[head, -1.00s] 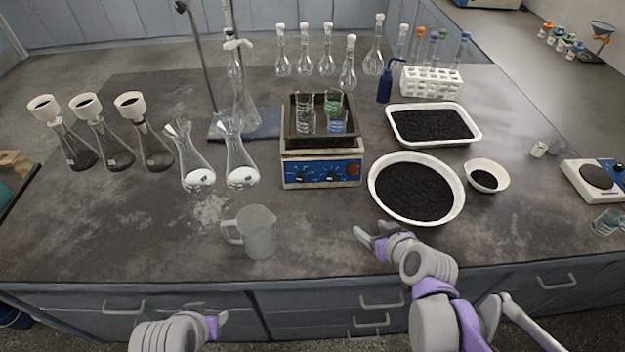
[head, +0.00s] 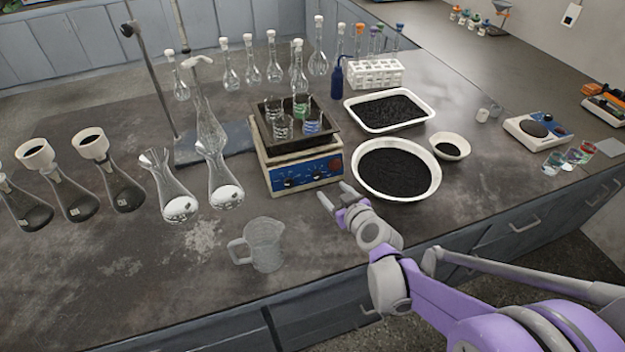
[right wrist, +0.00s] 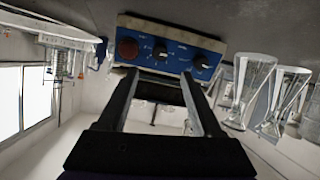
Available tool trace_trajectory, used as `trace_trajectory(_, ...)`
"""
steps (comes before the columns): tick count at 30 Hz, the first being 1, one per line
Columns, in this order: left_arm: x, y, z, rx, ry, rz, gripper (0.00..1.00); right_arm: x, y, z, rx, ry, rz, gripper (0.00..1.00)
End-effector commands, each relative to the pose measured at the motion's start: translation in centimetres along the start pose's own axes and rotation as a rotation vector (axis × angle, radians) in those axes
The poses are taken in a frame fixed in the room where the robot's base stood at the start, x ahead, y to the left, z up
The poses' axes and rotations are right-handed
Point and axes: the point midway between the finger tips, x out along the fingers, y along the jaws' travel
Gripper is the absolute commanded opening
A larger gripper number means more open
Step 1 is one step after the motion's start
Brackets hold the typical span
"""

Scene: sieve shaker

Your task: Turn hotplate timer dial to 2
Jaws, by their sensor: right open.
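The hotplate (head: 266,172) stands mid-table with a blue front panel carrying two black dials and a red round part. One dial (head: 290,183) is at the panel's left and the other nearer its middle; I cannot read which is the timer or its setting. My right gripper (head: 334,191) is open and empty, just in front of the panel's right side. The right wrist view shows the panel inverted, with a dial (right wrist: 160,53) ahead between the open fingers (right wrist: 160,78) and another dial (right wrist: 200,63) further right. No contact with a dial shows. My left gripper is out of view.
A dark tray (head: 265,122) with several beakers sits on the hotplate. A white bowl of black grains (head: 432,188) stands close right of my right gripper. A clear jug (head: 264,246) and flasks (head: 224,180) stand to the left.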

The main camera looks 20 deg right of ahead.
Motion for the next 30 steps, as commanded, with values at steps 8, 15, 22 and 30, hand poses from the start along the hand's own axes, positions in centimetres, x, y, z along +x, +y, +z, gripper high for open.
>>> trace_trajectory(8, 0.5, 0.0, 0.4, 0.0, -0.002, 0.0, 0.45, 4.3, -0.1, 0.1, 0.0, -0.001, -0.003, 0.67)
trace_trajectory(15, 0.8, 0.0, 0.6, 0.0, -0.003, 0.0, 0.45, 8.5, -0.1, 0.1, -0.001, -0.001, -0.003, 0.67)
trace_trajectory(22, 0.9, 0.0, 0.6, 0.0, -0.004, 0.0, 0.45, 10.4, -0.1, 0.0, 0.0, -0.001, -0.002, 0.67)
trace_trajectory(30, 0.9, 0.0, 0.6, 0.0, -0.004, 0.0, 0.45, 10.5, -0.1, 0.0, 0.0, -0.001, -0.002, 0.67)
